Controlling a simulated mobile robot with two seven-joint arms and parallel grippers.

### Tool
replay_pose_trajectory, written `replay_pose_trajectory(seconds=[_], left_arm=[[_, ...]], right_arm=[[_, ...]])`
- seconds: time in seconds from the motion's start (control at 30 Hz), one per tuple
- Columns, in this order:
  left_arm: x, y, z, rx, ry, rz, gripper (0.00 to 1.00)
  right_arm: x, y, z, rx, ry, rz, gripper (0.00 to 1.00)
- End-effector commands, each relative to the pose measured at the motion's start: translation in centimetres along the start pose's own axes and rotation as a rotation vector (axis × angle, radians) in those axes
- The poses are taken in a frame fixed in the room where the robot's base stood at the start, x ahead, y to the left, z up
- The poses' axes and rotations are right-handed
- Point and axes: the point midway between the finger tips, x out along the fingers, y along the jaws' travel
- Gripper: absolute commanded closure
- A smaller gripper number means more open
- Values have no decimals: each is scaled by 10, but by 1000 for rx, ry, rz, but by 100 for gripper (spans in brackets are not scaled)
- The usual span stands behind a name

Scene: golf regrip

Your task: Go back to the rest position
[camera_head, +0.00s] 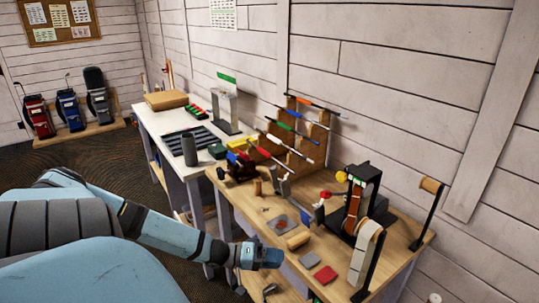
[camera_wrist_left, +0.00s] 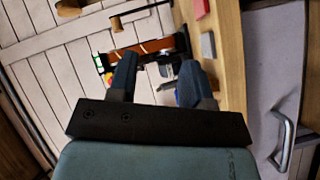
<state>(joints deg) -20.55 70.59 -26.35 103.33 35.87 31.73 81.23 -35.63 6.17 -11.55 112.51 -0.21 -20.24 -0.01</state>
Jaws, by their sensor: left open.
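My left gripper (camera_head: 272,258) is at the front edge of the wooden workbench (camera_head: 238,207) in the head view, at the end of my blue-grey arm. In the left wrist view, its two dark fingers (camera_wrist_left: 158,78) are spread apart with nothing between them. The black machine with an orange-brown belt (camera_head: 355,203) stands on the bench to the right of the gripper. It also shows beyond the fingers in the wrist view (camera_wrist_left: 152,47). My right gripper is not in view.
A red block (camera_head: 325,275) and a grey block (camera_head: 309,260) lie near the bench's front edge. A wooden rack (camera_head: 306,140) holds several clubs at the back. A white table (camera_head: 150,122) stands further left. Golf bags (camera_head: 70,108) stand by the far wall, with open floor before them.

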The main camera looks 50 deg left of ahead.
Motion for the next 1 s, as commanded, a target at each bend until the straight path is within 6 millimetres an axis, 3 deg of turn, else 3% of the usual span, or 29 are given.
replay_pose_trajectory(seconds=[0.2,0.87,1.0], left_arm=[[4,-2,11,30,1,-8,55],[4,-3,14,34,1,-10,55],[12,-7,38,80,4,-24,55]], right_arm=[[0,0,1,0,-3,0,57],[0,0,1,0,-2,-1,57],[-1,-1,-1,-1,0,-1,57]])
